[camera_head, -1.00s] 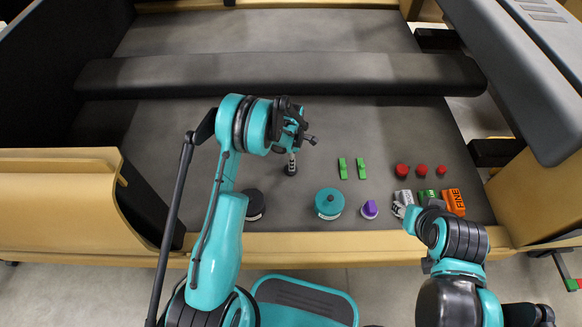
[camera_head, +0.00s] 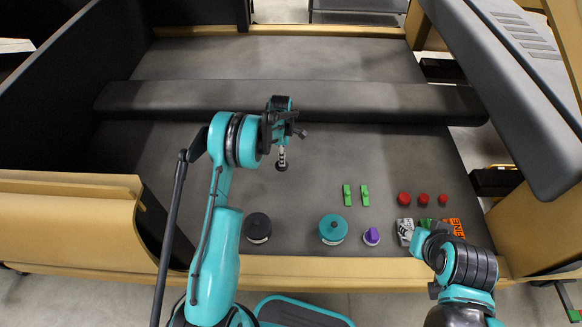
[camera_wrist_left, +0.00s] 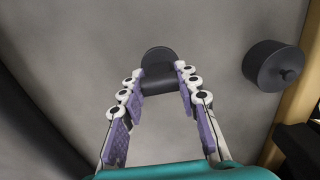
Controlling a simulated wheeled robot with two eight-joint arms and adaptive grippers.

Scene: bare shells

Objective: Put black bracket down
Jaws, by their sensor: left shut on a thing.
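The black bracket (camera_wrist_left: 158,74) shows in the left wrist view as a dark piece with a rounded far end. It sits between the fingertips of my left gripper (camera_wrist_left: 158,80), which is shut on it. In the head view, the left gripper (camera_head: 282,153) points down over the grey surface (camera_head: 220,180), with the dark bracket (camera_head: 282,167) at its tips. I cannot tell whether the bracket touches the surface. My right arm's end (camera_head: 418,240) is at the lower right near the small boxes; its fingers are not clear.
A black round lidded thing (camera_head: 258,228), a teal one (camera_head: 333,229) and a purple piece (camera_head: 371,236) stand along the front. A dark padded bar (camera_head: 300,98) crosses behind.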

